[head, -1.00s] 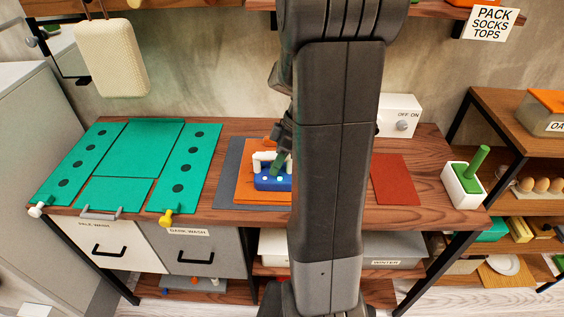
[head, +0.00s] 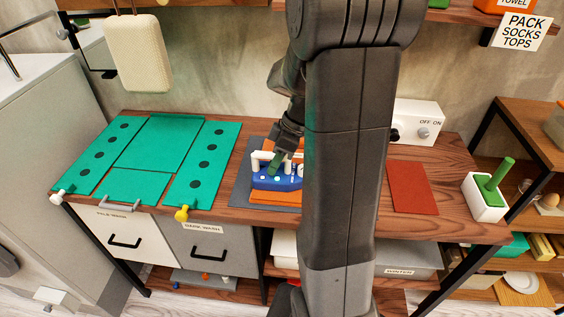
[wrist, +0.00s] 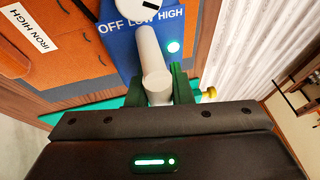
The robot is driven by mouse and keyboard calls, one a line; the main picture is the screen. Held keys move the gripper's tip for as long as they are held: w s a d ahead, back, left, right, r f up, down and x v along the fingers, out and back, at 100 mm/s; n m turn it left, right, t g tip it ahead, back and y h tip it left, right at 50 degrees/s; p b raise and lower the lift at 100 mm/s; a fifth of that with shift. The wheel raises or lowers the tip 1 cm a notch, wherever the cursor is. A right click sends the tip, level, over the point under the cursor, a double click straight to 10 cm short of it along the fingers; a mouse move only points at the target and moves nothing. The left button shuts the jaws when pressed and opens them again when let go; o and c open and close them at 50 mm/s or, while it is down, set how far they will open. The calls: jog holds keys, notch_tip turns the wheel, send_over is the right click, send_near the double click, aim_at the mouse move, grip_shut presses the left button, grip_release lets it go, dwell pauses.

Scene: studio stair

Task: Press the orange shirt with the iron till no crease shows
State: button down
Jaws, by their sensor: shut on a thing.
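The blue iron (head: 264,183) with its white handle rests on the orange shirt (head: 275,198), on a grey mat (head: 240,192) at the middle of the table. My gripper (head: 277,161) has its green fingers around the handle. In the wrist view my gripper (wrist: 158,88) is shut on the pale handle, and the iron's blue top (wrist: 120,45) reads OFF LOW HIGH beside a white dial and a lit pale lamp. The dial's setting is unclear. The shirt (wrist: 85,72) shows some dark lines there and an IRON HIGH label. My arm hides the mat's right part.
A green folding board (head: 160,150) lies on the left of the table. Right of my arm are a red-brown pad (head: 413,187), a white OFF/ON box (head: 418,122) and a white holder (head: 484,205) with a green-handled tool. A cream block (head: 137,55) hangs above the table.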

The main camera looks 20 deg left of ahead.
jog(key=shift+s+a, duration=0.25)
jog(key=shift+a, duration=0.5)
jog(key=shift+s+a, duration=0.2)
jog(key=shift+a, duration=0.55)
jog(key=shift+w+d+r+b, duration=0.1)
jog(key=shift+w+d+b, duration=0.2)
jog(key=shift+d, duration=0.95)
jog(key=shift+w+d+b, duration=0.15)
jog(key=shift+w+d, duration=0.2)
jog(key=shift+d, duration=0.85)
jog(key=shift+w+d+b, duration=0.15)
jog(key=shift+w+d, duration=0.05)
jog(key=shift+d, duration=0.6)
jog(key=shift+w+d+b, duration=0.1)
jog(key=shift+w+d, duration=0.05)
jog(key=shift+d, duration=0.65)
jog(key=shift+w+d+b, duration=0.15)
jog(key=shift+w+d, duration=0.05)
jog(key=shift+d, duration=0.6)
jog(key=shift+r+p, duration=1.8)
jog(key=shift+r, duration=0.65)
